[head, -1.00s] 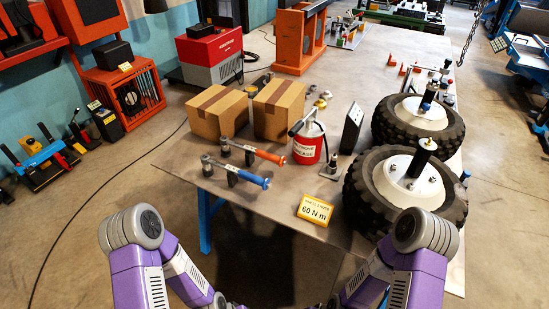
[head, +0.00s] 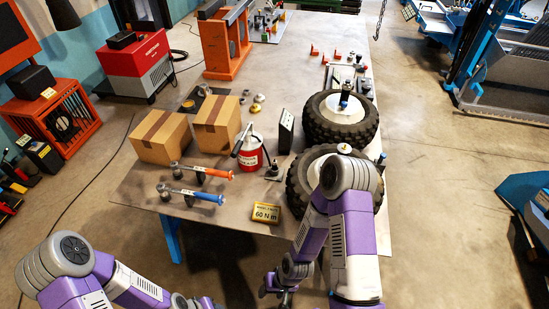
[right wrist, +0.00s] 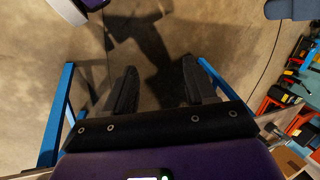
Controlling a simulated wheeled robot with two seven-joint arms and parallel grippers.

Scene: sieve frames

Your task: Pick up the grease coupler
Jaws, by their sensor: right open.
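No part is plainly marked as the grease coupler in the head view. A red can with a pump handle (head: 252,153) stands near the table's front, and a small grey metal fitting on a base (head: 274,171) is just right of it. I cannot tell whether that fitting is the coupler. My right gripper (head: 284,298) is low at the bottom of the head view, in front of the table and apart from these things. In the right wrist view my right gripper (right wrist: 160,85) is open and empty above the floor. My left gripper is out of view.
Two cardboard boxes (head: 160,137), two torque wrenches (head: 195,194) and a yellow 60 N m sign (head: 266,212) are on the table (head: 140,190). Small red and metal parts lie further back.

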